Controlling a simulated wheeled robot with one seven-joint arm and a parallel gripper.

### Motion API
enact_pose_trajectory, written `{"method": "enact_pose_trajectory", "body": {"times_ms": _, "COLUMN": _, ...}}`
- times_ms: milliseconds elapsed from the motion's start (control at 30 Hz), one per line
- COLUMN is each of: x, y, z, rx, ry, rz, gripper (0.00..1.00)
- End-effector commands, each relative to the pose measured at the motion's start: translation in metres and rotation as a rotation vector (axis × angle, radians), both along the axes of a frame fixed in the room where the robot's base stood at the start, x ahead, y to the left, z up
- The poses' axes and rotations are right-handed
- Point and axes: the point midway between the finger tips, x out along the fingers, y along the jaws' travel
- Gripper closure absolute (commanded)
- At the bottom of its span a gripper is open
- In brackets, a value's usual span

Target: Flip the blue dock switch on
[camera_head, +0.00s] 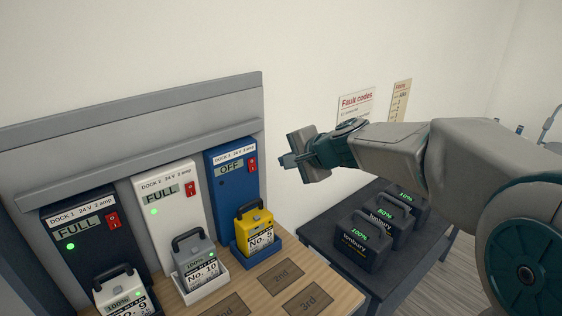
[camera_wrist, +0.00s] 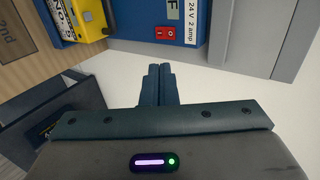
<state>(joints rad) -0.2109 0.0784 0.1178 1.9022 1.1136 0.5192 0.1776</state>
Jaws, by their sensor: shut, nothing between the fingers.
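The blue dock (camera_head: 232,180), labelled DOCK 3, stands at the right end of the dock row in the head view. Its display (camera_head: 230,169) reads OFF, and its red switch (camera_head: 252,164) is to the right of the display. The switch also shows in the wrist view (camera_wrist: 166,33), beyond the fingertips. A yellow battery (camera_head: 253,228) marked No. 5 sits in the blue dock's cradle. My gripper (camera_head: 283,161) is shut and empty, to the right of the blue dock and apart from the switch. In the wrist view the fingers (camera_wrist: 157,68) are together.
The white dock (camera_head: 166,212) and the dark dock (camera_head: 84,245) read FULL with green lights and hold batteries. A dark table (camera_head: 312,240) with several black batteries stands on the right. Wall signs (camera_head: 355,106) hang behind my arm. Wooden bench top (camera_head: 262,300) has marked spots.

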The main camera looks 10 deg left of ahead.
Motion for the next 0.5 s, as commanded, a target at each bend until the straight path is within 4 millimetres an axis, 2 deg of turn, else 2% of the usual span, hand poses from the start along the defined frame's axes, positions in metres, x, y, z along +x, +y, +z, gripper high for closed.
{"method": "enact_pose_trajectory", "body": {"times_ms": 500, "x": 0.0038, "y": 0.0107, "z": -0.0014, "rx": -0.151, "ry": 0.128, "rz": 0.019, "gripper": 1.0}}
